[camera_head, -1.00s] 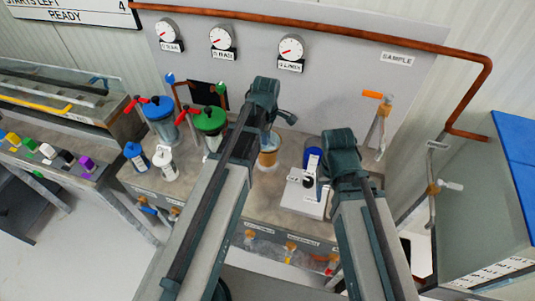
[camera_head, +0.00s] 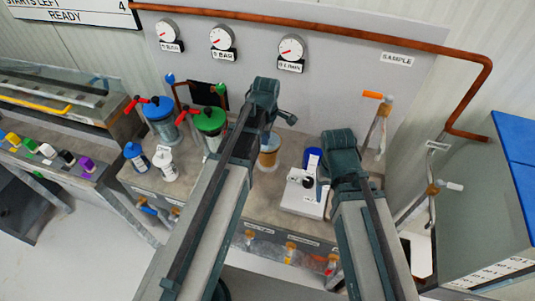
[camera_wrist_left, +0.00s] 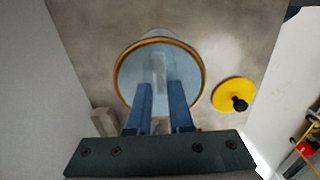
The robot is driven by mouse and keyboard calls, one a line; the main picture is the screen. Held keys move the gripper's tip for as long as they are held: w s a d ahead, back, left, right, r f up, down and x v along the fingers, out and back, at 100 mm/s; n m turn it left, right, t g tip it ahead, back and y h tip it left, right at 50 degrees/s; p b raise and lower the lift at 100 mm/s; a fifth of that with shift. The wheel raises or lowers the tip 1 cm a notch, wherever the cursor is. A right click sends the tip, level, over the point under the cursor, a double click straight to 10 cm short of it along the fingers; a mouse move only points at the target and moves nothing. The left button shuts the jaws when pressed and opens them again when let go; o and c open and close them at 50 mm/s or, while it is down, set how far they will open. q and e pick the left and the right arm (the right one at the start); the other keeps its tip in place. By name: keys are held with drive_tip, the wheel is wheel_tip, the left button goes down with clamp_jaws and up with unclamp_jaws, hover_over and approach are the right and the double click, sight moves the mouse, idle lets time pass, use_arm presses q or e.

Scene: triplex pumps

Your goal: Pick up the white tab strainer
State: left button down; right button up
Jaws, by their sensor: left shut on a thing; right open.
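The white tab strainer (camera_wrist_left: 160,66) shows in the left wrist view as a pale upright tab inside a round bowl with an orange rim (camera_wrist_left: 120,75). My left gripper (camera_wrist_left: 162,90) reaches over the bowl's near rim, with its two blue fingers shut on the tab. The strainer's lower part is hard to make out. In the head view the bowl (camera_head: 268,158) stands on the bench below my left gripper (camera_head: 268,136), and the strainer is not clearly seen there. My right gripper (camera_head: 322,188) is open beside a white box.
A yellow lid with a black knob (camera_wrist_left: 235,93) lies right of the bowl in the left wrist view. Blue-topped (camera_head: 160,120) and green-topped (camera_head: 211,124) pump housings stand left of my left arm. The white box (camera_head: 303,195) and a blue cup (camera_head: 312,156) stand to the right.

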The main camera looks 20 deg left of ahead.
idle(0.7)
use_arm(q)
wheel_tip(320, 180, up, 18)
drive_tip(key=p, duration=1.8)
use_arm(e)
wheel_tip(320, 180, up, 18)
use_arm(q)
drive_tip(key=shift+s, duration=0.1)
